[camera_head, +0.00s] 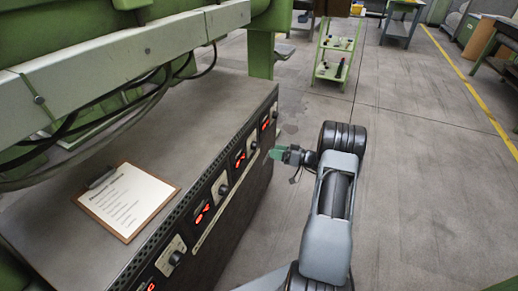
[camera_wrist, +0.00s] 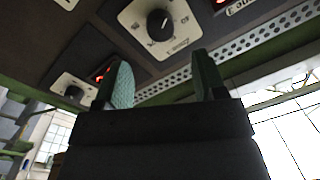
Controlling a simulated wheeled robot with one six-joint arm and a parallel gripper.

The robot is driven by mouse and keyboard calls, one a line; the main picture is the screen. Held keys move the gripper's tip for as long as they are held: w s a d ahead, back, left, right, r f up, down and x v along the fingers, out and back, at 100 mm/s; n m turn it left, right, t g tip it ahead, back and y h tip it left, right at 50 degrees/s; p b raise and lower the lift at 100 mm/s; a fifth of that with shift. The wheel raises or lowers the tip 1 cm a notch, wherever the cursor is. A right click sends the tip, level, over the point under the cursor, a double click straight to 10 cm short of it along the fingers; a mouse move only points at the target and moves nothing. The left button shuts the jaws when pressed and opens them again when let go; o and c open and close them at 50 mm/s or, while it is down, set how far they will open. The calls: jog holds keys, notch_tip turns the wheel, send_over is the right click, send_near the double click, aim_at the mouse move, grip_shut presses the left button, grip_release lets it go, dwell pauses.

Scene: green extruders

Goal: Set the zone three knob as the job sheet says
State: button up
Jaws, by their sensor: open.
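The job sheet (camera_head: 127,200) lies on a clipboard on top of the cabinet in the head view; its writing is too small to read. Several dark knobs line the cabinet's front panel, including a near one (camera_head: 175,258), a middle one (camera_head: 223,190) and a farther one (camera_head: 253,145). I cannot tell which is zone three. My gripper (camera_head: 277,154) is beside the panel's far part, apart from it. In the wrist view my gripper (camera_wrist: 160,60) is open and empty, with a black knob (camera_wrist: 160,25) on a white dial plate beyond its green fingers. A second knob (camera_wrist: 73,92) shows at left.
Red-lit displays (camera_head: 201,212) sit between the knobs. A green machine with hanging cables (camera_head: 130,105) overhangs the cabinet top. A green shelf cart (camera_head: 336,50) stands farther back. The floor (camera_head: 430,160) to the right is clear.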

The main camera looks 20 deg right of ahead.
aim_at(257, 147)
jog(key=x, duration=0.8)
jog(key=shift+s+f, duration=0.1)
jog(key=c, duration=0.9)
jog(key=shift+b, duration=0.3)
jog(key=shift+m, duration=0.3)
